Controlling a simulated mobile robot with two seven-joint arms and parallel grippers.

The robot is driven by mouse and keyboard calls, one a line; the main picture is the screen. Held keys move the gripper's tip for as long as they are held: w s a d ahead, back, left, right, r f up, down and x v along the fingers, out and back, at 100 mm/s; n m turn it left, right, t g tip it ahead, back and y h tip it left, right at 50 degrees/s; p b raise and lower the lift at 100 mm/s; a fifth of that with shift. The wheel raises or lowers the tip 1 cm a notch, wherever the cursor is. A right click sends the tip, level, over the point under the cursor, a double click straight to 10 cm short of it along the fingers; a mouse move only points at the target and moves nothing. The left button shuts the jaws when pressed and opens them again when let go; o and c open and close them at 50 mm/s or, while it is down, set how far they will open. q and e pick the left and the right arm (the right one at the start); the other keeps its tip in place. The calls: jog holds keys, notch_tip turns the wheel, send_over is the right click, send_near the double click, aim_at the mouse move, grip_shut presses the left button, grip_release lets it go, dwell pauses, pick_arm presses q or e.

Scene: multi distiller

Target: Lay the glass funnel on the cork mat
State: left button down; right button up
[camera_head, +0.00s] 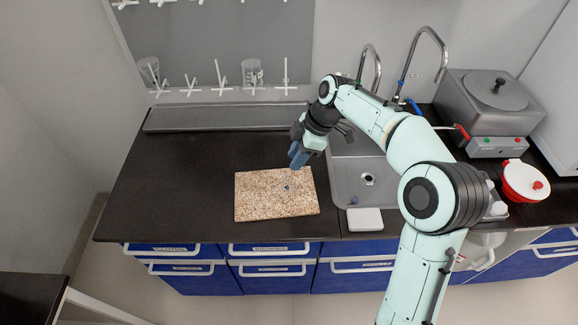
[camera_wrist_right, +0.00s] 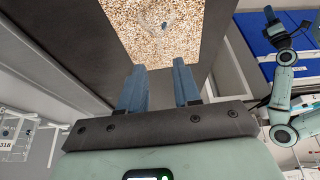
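The cork mat (camera_head: 255,205) lies flat on the dark worktop, left of the sink. The clear glass funnel (camera_head: 288,187) lies on the mat, right of its middle; its outline is faint. In the right wrist view the funnel (camera_wrist_right: 165,20) shows on the speckled mat (camera_wrist_right: 150,50), beyond the fingertips. My right gripper (camera_head: 297,156) is above the mat's far edge, apart from the funnel. Its blue fingers (camera_wrist_right: 158,65) are apart with nothing between them.
A sink (camera_head: 345,185) with two taps is right of the mat, and a white block (camera_head: 365,220) lies at its front. A grey metal bath (camera_head: 490,105) and a red-and-white container (camera_head: 525,181) stand farther right. A drying rack with glassware is behind. The worktop left of the mat is clear.

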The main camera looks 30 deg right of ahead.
jog(key=v, duration=0.4)
jog(key=shift+r, duration=0.1)
dwell(0.5)
